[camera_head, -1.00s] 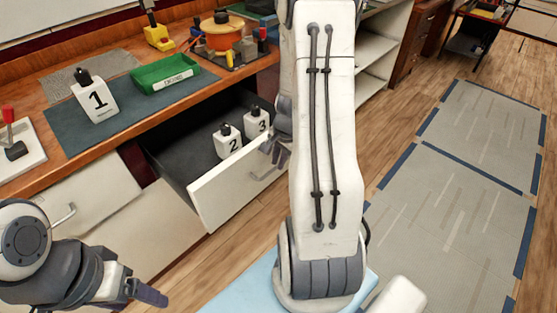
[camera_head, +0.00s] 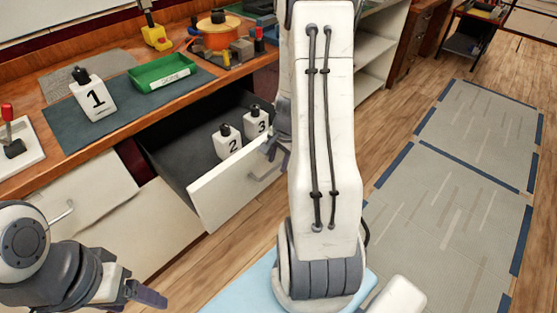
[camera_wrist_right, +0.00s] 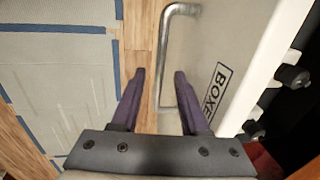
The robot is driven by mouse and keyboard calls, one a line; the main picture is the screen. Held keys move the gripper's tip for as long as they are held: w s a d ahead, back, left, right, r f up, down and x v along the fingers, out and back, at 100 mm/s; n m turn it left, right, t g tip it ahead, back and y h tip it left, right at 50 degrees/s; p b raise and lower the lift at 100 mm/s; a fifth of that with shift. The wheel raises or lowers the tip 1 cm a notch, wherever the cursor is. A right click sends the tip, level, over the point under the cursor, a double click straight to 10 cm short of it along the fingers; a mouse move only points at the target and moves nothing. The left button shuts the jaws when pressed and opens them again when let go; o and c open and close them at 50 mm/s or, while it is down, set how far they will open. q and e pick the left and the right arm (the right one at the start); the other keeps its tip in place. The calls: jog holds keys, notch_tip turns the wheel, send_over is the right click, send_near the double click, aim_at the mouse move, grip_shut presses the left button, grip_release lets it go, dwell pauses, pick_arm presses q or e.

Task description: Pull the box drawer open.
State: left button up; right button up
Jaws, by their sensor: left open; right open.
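The box drawer (camera_head: 240,185) stands pulled out from under the counter, with its dark inside showing. Its white front has a metal bar handle (camera_head: 264,176). In the right wrist view the drawer front (camera_wrist_right: 222,60) carries a label starting "BOXE", and the handle (camera_wrist_right: 163,60) lies ahead of the fingers. My right gripper (camera_wrist_right: 160,88) is open and empty, close to the handle but apparently not closed around it. In the head view it is partly hidden by my right arm. My left gripper (camera_head: 148,294) is open at the lower left, away from the drawer.
White bottles marked 2 (camera_head: 228,143) and 3 (camera_head: 256,122) stand in the drawer. Bottle 1 (camera_head: 94,97) and a green tray (camera_head: 161,73) are on the counter. Another drawer handle (camera_head: 63,212) is at left. Floor to the right is clear.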

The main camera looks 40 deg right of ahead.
notch_tip(320, 180, up, 10)
jog(key=s+p, duration=0.2)
jog(key=p, duration=0.1)
jog(key=shift+r, duration=0.15)
dwell(0.4)
jog(key=a+r+n+p, duration=0.1)
jog(key=a+r+n, duration=0.25)
jog(key=a, duration=0.35)
jog(key=a+r+n+g+y+p, duration=0.15)
jog(key=a+n, duration=0.25)
jog(key=a, duration=0.4)
jog(key=a+r+n+t+p, duration=0.1)
jog(key=a+r+n, duration=0.3)
jog(key=a, duration=0.3)
jog(key=s+a+r+n+g+p, duration=0.1)
jog(key=s+a+r+n+p, duration=0.2)
jog(key=s+a+n, duration=0.9)
notch_tip(320, 180, up, 2)
jog(key=shift+s+r+n+g+h, duration=0.1)
jog(key=shift+s+n+g+h, duration=0.3)
jog(key=shift+s, duration=0.55)
